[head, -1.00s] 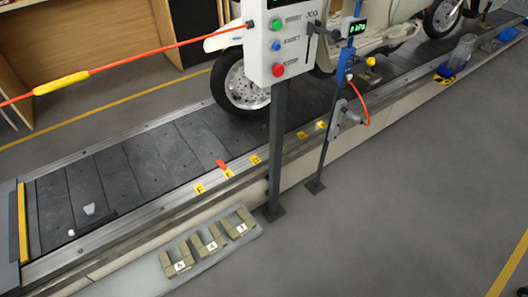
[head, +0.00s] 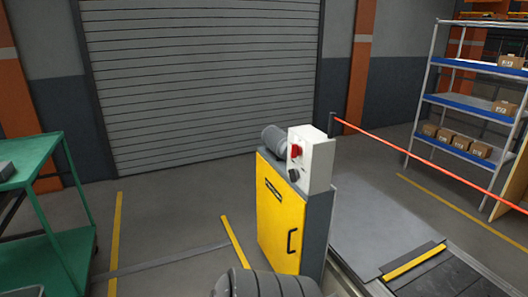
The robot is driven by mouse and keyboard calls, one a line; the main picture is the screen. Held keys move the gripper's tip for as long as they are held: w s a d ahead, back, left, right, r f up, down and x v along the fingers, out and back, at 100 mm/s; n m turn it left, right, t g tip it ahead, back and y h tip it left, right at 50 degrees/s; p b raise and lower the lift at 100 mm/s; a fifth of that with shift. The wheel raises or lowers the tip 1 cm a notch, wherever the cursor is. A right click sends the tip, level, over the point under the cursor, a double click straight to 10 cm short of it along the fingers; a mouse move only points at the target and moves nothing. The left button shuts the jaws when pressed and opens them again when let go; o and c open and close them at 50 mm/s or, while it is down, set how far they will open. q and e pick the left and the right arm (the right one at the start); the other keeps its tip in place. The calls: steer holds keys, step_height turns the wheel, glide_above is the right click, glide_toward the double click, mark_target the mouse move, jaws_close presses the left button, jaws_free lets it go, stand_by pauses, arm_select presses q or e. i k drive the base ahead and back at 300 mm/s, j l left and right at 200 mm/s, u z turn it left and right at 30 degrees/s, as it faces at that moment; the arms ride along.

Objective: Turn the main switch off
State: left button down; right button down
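A yellow cabinet (head: 278,213) with a dark handle on its front stands near the middle of the head view, at the end of the conveyor. On top of it is a light grey switch box (head: 318,160). A red switch (head: 296,151) sits on the box's left-facing side, with a black knob (head: 294,175) below it. The switch is small here, and I cannot tell its position for certain.
A green cart (head: 70,230) stands at the left, and a shelf rack (head: 470,66) at the right. Floor left of the cabinet is clear.

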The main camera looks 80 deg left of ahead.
mark_target(296, 151)
steer(key=u, duration=2.3)
